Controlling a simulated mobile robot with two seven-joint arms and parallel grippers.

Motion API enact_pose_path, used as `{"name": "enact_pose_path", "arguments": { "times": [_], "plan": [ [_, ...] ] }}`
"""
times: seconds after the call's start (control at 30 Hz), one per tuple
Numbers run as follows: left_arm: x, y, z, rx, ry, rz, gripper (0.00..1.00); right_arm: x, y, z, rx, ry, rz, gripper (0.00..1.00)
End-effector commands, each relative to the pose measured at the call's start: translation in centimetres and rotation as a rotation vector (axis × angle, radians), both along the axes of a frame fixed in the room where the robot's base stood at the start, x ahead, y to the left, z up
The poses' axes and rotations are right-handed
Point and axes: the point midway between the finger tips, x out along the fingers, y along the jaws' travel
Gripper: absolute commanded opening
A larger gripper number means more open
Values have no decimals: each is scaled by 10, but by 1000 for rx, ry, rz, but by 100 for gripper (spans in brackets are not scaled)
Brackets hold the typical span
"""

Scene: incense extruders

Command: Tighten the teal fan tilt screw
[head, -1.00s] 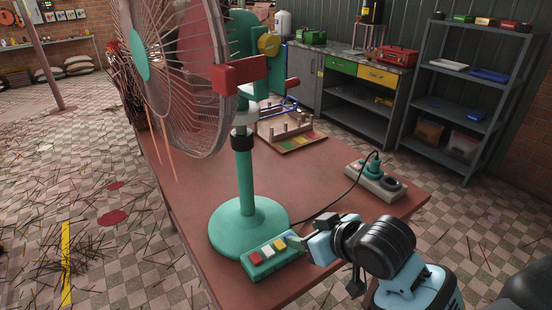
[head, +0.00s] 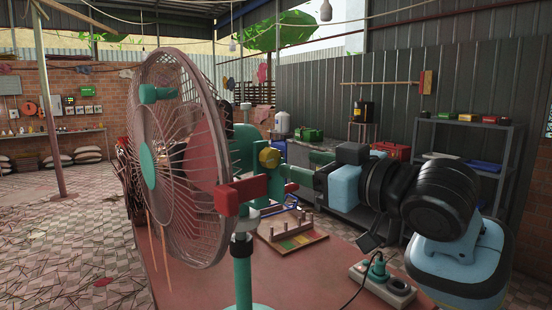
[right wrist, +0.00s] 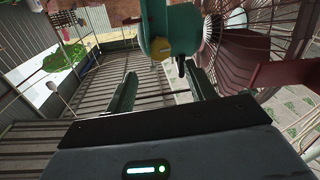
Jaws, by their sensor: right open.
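The teal fan (head: 243,270) stands on the table, its wire cage (head: 178,160) facing left. A round yellow knob (head: 269,157) sits on its teal head, and a red bar (head: 243,190) crosses just below. I cannot tell for sure which part is the tilt screw. My right gripper (head: 297,179) is open beside the fan's head, reaching in from the right near the bar's end. In the right wrist view, the fingers (right wrist: 160,78) are apart with nothing between them; the teal head (right wrist: 172,28) and yellow knob (right wrist: 160,48) lie just beyond them. My left gripper is out of view.
The reddish table (head: 190,285) carries a pegged wooden board (head: 290,240) and a power strip (head: 378,280) with a cable plugged in. A workbench (head: 345,205) and a shelf rack (head: 480,150) stand behind. The fan's cage blocks the left side.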

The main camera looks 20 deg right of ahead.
Motion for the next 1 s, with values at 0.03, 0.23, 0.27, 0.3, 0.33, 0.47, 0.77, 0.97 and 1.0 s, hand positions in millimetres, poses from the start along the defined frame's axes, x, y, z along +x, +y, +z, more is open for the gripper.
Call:
{"name": "enact_pose_path", "arguments": {
  "times": [0.03,0.23,0.27,0.3,0.33,0.47,0.77,0.97,1.0],
  "plan": [
    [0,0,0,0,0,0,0,1,0,-1,1,1,0,55],
    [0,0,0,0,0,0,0,18,8,-1,2,2,2,55],
    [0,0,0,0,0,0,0,22,10,-1,2,2,2,55],
    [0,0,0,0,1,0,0,28,13,-1,2,3,2,55],
    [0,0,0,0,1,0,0,32,14,0,2,2,2,55],
    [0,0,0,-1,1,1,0,49,22,-1,2,3,2,55],
    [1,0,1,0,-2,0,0,71,31,-1,0,1,0,55],
    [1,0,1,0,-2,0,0,72,31,-1,-1,1,0,55],
    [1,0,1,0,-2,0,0,72,31,-1,-1,1,0,55]
  ]
}}
